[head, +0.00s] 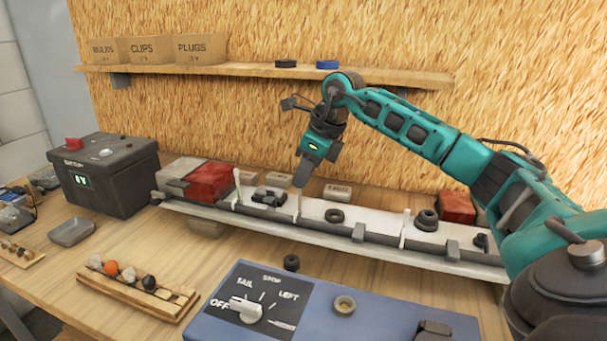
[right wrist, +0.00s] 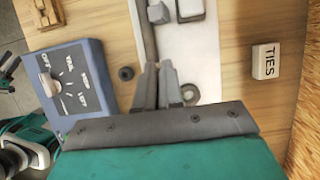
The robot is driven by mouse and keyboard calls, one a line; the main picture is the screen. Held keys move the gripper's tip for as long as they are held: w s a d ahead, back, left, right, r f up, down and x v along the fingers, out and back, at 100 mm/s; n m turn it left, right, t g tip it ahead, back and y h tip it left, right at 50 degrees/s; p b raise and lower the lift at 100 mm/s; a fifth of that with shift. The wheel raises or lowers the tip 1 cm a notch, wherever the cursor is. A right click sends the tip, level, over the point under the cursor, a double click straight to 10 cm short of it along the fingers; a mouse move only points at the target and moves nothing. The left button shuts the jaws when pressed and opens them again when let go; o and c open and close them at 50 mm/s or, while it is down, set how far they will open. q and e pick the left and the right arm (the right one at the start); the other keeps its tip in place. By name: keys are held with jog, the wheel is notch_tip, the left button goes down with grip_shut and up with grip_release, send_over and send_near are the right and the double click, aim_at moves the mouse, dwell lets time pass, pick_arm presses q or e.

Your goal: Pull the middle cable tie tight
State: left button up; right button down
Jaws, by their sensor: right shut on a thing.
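Three upright white cable-tie tails rise from the dark cable bundle on the white trailer rail (head: 325,226). The middle tie (head: 299,204) stands directly below my right gripper (head: 302,181). The left tie (head: 237,186) and the right tie (head: 405,228) stand free. My right gripper points down and is shut on the upper end of the middle tie; the fingers hide the held part. In the right wrist view the fingers (right wrist: 159,72) are close together over the cable bundle (right wrist: 148,30), and the tie cannot be made out between them. My left gripper is not in view.
A blue switch box (head: 320,305) stands in front of the rail. A black battery (head: 105,175) and a peg rack (head: 130,288) are at left. A TIES block (right wrist: 266,62) lies behind the rail. A shelf (head: 240,70) crosses the back wall. Black rings lie about.

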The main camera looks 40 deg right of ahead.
jog(key=shift+r, duration=0.1)
jog(key=c, duration=1.2)
grip_release()
jog(key=v, duration=1.3)
jog(key=shift+p, duration=0.3)
